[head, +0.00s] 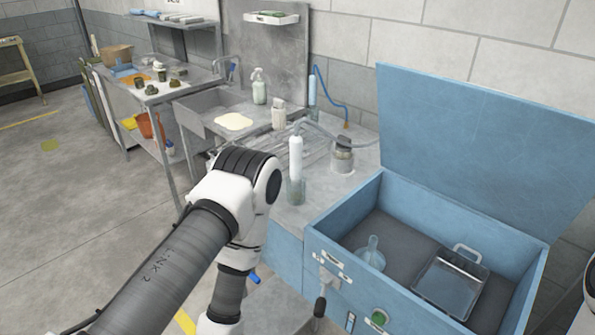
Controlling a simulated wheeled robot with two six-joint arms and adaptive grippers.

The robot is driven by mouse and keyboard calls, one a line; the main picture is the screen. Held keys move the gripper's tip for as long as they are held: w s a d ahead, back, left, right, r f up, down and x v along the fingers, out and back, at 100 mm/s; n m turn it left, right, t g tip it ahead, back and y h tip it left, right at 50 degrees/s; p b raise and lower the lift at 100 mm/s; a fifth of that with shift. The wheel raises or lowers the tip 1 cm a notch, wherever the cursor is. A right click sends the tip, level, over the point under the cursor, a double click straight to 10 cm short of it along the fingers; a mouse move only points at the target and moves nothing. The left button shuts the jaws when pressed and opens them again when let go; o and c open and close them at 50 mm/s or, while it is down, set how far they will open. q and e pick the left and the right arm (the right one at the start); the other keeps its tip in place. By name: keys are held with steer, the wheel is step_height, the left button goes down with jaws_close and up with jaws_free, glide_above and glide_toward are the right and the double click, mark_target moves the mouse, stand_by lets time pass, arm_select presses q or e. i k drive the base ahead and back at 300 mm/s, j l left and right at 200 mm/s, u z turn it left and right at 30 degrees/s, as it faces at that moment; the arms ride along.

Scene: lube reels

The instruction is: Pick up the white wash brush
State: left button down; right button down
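A white cylindrical handle (296,153) stands upright on the grey worktop, its lower end in a clear cup (296,191). It looks like the white wash brush, and a grey hose runs from its top toward the right. A similar pale handle (312,90) with a blue hose stands farther back against the wall. My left arm crosses the lower left, its links in front of part of the worktop and sink front. Its gripper is below the picture. Only a sliver of my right arm shows at the right edge, and its gripper is out of view.
A blue washer box (366,207) with raised lid (480,140) stands right; inside are a clear funnel-like vessel (371,255) and a clear tray (451,283). A metal jar (342,157) is behind the cup. A sink (203,106) and bench lie farther left.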

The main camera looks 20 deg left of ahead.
mark_target(296, 143)
steer(key=i+j+z, duration=0.15)
steer(key=j, duration=0.35)
steer(key=i+j+z, duration=0.2)
steer(key=j, duration=0.35)
steer(key=j+z, duration=0.15)
steer(key=j, duration=0.35)
steer(key=i+j+z, duration=0.15)
steer(key=j, duration=0.4)
steer(key=k+j+z, duration=0.3)
steer(key=i+l, duration=0.05)
steer(key=i, duration=0.05)
